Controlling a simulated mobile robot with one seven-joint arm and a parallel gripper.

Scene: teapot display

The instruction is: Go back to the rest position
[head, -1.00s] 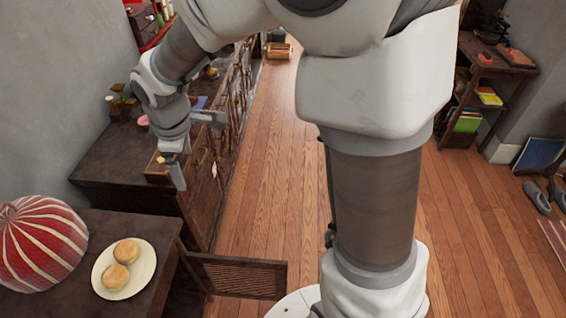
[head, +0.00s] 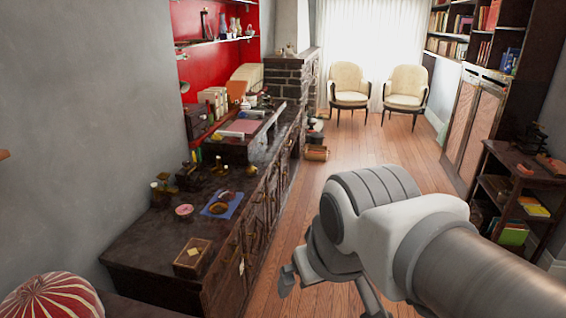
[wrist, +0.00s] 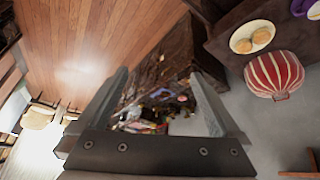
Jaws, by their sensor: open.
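My gripper (head: 328,294) is low in the middle of the head view, in the air to the right of the long dark cabinet. Its two fingers are spread apart. In the wrist view both fingers of my gripper (wrist: 158,78) show wide apart with nothing held between them. The cabinet shows beyond the gap. My arm comes in from the lower right of the head view.
The dark cabinet (head: 150,243) along the left wall bears a small box (head: 192,258), a blue cloth (head: 222,205) and other items. A striped red lantern (head: 52,298) is at lower left. Two cream chairs (head: 348,85) stand far back. Wooden floor (head: 345,160) lies open between cabinet and shelves.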

